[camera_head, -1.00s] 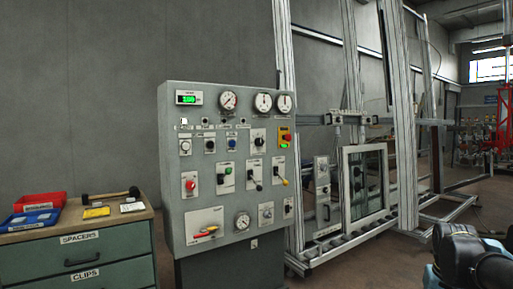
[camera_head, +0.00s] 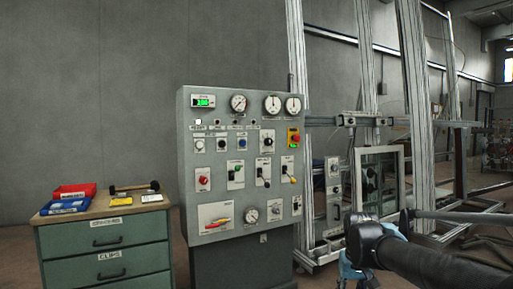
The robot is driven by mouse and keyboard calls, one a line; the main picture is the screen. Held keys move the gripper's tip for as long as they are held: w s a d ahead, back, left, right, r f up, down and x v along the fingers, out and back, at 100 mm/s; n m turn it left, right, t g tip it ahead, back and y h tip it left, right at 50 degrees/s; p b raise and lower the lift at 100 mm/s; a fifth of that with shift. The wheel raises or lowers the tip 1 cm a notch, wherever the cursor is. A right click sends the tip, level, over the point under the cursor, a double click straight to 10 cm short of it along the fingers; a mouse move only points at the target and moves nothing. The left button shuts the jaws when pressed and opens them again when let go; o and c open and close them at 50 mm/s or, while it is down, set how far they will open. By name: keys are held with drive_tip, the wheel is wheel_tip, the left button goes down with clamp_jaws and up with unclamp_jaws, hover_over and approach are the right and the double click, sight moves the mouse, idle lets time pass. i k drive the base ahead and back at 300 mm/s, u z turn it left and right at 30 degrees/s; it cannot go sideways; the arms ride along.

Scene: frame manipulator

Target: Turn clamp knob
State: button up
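A grey control panel (camera_head: 190,160) stands in the middle of the head view, with several knobs, switches and gauges. The labels are too small to read, so I cannot tell which knob is the clamp knob. Rotary knobs on it include a black knob (camera_head: 267,141), a blue knob (camera_head: 242,144) and a grey knob (camera_head: 276,210) low on the right. A small separate control box (camera_head: 333,170) on the frame also carries a round knob. My dark arm reaches in from the lower right, apart from the panel in the picture. My gripper cannot be made out.
A green drawer cabinet (camera_head: 107,262) stands left of the panel, with a red bin (camera_head: 75,191), a blue bin (camera_head: 65,206) and a hammer-like tool (camera_head: 134,187) on top. Right of the panel is a metal frame (camera_head: 298,80) with a window unit (camera_head: 403,160).

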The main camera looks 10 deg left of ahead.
sight(268, 141)
drive_tip(key=u, duration=0.05)
drive_tip(key=i, duration=1)
drive_tip(key=z, duration=0.05)
